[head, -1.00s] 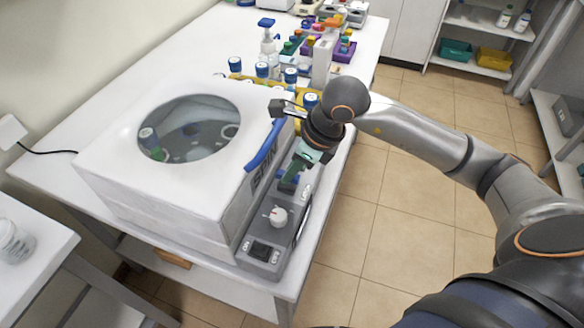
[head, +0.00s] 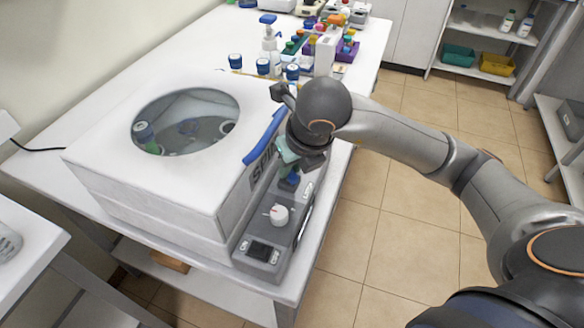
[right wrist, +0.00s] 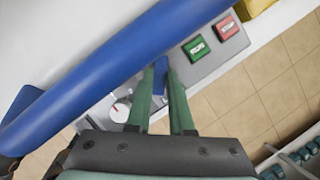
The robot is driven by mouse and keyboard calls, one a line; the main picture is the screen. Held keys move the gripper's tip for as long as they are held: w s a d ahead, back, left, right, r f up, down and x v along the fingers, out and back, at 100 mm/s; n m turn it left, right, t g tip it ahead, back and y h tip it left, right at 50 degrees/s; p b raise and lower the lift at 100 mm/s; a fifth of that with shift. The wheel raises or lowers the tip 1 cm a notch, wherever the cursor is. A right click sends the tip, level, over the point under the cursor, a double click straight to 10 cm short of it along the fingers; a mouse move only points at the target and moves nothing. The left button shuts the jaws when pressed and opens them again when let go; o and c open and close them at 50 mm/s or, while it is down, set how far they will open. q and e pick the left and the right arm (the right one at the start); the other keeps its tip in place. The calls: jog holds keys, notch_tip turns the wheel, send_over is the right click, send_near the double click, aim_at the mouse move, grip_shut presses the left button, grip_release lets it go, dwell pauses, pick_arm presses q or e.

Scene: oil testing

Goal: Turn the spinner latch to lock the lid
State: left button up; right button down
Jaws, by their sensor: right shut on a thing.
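The white centrifuge lid (head: 100,150) with its round window is down on the machine in the head view. A blue bar handle (head: 264,138) runs along its right edge and crosses the right wrist view as a wide blue band (right wrist: 110,55). The small blue spinner latch (head: 290,178) sits on the grey panel beside the lid. In the right wrist view the latch (right wrist: 161,66) shows between the green fingertips. My right gripper (right wrist: 163,80) is shut on it; in the head view the gripper (head: 289,168) partly hides it. My left gripper is out of view.
The grey control panel (head: 245,238) has a white knob (head: 279,214) and a switch (head: 262,250). Green (right wrist: 195,48) and red (right wrist: 226,27) buttons show in the right wrist view. Blue-capped bottles (head: 263,66) and a pump bottle (head: 270,45) stand behind the machine. Tiled floor (head: 385,245) is clear on the right.

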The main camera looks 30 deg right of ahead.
jog(key=shift+m, duration=0.6)
jog(key=c, duration=0.8)
grip_release()
jog(key=p+v, duration=0.2)
jog(key=v, duration=1)
jog(key=shift+a+r+p, duration=0.15)
jog(key=shift+r+p, duration=0.15)
jog(key=shift+p, duration=0.05)
jog(key=shift+o, duration=0.2)
